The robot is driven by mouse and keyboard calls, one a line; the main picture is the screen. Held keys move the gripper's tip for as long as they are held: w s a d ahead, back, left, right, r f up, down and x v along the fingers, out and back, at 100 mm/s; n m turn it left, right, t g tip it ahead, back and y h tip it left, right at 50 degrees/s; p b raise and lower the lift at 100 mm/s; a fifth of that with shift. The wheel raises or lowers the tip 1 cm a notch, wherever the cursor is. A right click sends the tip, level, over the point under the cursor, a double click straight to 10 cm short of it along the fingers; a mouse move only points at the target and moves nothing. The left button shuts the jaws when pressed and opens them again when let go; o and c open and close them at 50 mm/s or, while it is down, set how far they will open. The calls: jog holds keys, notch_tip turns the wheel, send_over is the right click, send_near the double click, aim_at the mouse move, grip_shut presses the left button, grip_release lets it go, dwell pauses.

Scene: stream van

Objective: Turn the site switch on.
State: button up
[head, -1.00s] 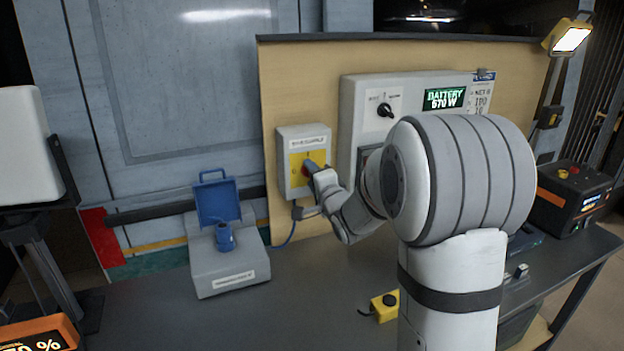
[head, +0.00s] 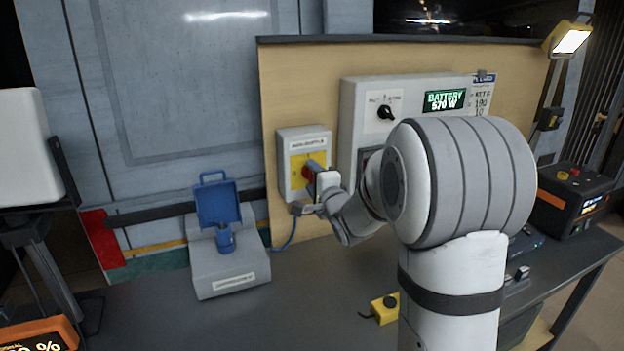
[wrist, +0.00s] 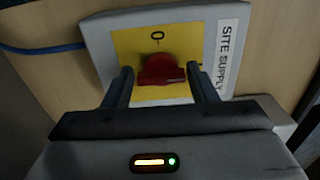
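The site switch is a red rotary knob (wrist: 162,72) on a yellow plate, on a grey box (head: 285,160) fixed to the wooden board. It also shows in the head view (head: 308,172). A label reading SITE SUPPLY (wrist: 226,55) is on the box. An O mark (wrist: 157,36) shows above the knob in the wrist view; any other mark is hidden. My gripper (wrist: 161,84) is in front of the knob, with one finger on each side. The fingers are spread, with a visible gap at least on the left. Contact on the right is unclear.
A larger panel (head: 350,110) with a black dial (head: 386,112) and a lit battery display (head: 445,100) is right of the box. Below left stands a grey housing (head: 228,275) with a raised blue lid (head: 217,203). A yellow button box (head: 385,307) lies on the dark table.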

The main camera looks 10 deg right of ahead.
jog(key=o, duration=0.3)
jog(key=shift+o, duration=0.2)
jog(key=s+d, duration=0.1)
jog(key=s, duration=0.6)
jog(key=shift+s+d+b, duration=0.3)
jog(key=shift+s+b, duration=0.05)
jog(key=shift+b, duration=0.1)
jog(key=s+f+n+g+h+p, duration=0.1)
jog(key=s+f+n+g, duration=0.2)
jog(key=s+n+g, duration=0.4)
jog(key=s+a+f+n+g+h+p, duration=0.1)
jog(key=s+n+g, duration=0.7)
jog(key=s, duration=1.4)
notch_tip(320, 180, down, 2)
jog(key=shift+s+a+f+n+h+p, duration=0.2)
jog(key=shift+n+h+p, duration=0.3)
jog(key=shift+h, duration=0.2)
